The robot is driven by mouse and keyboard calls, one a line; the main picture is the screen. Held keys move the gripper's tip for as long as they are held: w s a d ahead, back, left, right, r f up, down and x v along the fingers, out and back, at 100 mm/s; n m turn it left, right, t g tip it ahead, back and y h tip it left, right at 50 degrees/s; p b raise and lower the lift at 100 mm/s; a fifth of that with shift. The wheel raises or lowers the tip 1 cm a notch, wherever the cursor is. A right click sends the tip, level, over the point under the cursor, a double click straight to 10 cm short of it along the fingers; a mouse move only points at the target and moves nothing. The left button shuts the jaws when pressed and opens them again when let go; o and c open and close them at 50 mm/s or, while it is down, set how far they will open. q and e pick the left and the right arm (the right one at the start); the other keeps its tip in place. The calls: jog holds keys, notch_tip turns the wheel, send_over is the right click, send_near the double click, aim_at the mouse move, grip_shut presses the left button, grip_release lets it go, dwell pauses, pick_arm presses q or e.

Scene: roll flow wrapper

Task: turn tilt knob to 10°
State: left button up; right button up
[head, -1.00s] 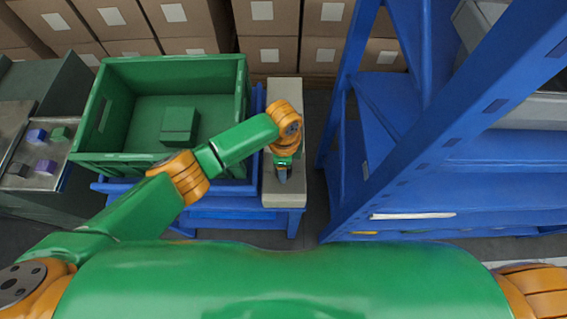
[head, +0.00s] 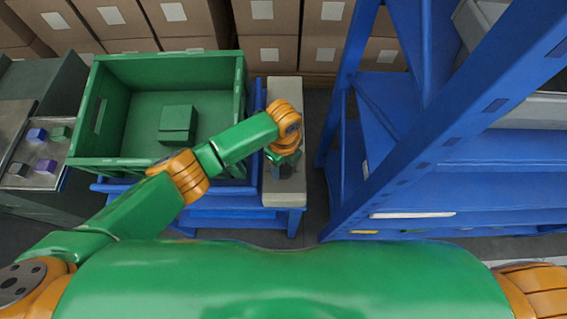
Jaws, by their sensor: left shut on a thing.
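My left gripper (head: 285,172) points down at the top of the narrow grey-beige unit (head: 283,198) beside the green crate. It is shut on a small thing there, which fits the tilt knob. The knob itself is hidden under the fingers and wrist, so its angle and any scale cannot be read. My right gripper is out of the picture.
A green crate (head: 240,90) with a green block (head: 178,122) inside stands on a blue stand (head: 230,203) left of the unit. A tall blue rack (head: 400,150) rises close on the right. Cardboard boxes (head: 190,18) line the back. A tray with small blocks (head: 25,182) is at far left.

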aim_at(284, 167)
pick_arm(q)
jog(key=shift+s, duration=0.1)
dwell(0.4)
jog(key=o, duration=1.4)
jog(key=shift+c, duration=0.2)
notch_tip(284, 167, up, 7)
jog(key=shift+r, duration=0.1)
